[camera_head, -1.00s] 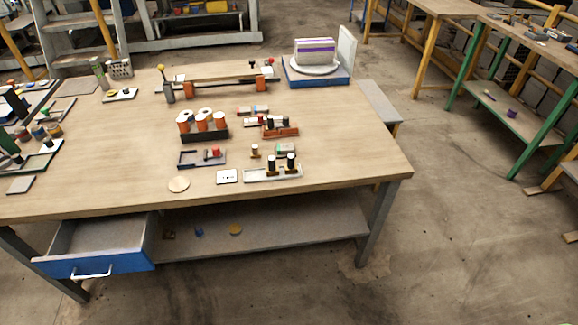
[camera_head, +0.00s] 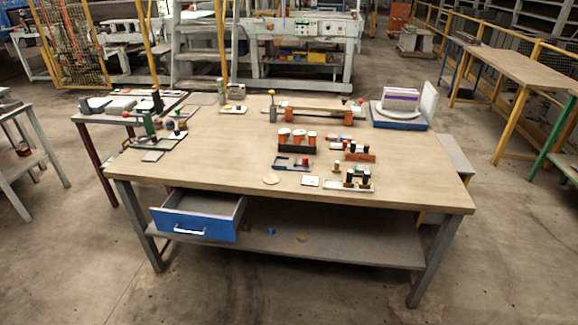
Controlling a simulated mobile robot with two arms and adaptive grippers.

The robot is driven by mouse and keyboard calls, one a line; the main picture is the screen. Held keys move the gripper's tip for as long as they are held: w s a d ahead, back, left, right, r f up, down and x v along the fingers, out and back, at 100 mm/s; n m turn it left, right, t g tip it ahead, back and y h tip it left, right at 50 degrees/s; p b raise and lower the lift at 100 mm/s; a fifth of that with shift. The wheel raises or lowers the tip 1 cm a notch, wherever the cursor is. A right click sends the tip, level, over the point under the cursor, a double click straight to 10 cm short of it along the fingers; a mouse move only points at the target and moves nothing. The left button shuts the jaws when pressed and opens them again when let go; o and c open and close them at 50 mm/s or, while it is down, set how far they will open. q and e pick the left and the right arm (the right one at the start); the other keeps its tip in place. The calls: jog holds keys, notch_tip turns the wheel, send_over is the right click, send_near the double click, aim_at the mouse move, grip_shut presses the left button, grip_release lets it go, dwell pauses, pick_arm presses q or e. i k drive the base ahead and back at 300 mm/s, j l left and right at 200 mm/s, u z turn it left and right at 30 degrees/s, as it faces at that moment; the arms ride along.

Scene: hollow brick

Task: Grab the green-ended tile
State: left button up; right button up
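A small tile with a green end (camera_head: 361,169) seems to lie on the wooden workbench (camera_head: 230,165), right of centre. It is tiny here and partly hidden behind the dark-topped pegs (camera_head: 366,176) of a pale tray. Two other small tiles lie farther back: one with a red end (camera_head: 332,138) and a pale one with red (camera_head: 337,146). Neither of my grippers shows in the head view.
An orange block with dark pegs (camera_head: 360,157), a rack of orange rolls (camera_head: 297,141) and a dark frame (camera_head: 291,164) stand close by. A blue drawer (camera_head: 195,224) juts open at the front left. Floor in front is clear.

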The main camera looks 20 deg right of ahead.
aim_at(359, 169)
jog(key=i+l+u, duration=0.1)
jog(key=l+u, duration=0.25)
jog(key=l, duration=0.4)
jog(key=l+u, duration=0.35)
jog(key=l, duration=0.4)
jog(key=l+u, duration=0.3)
jog(key=l, duration=0.45)
jog(key=k, duration=0.05)
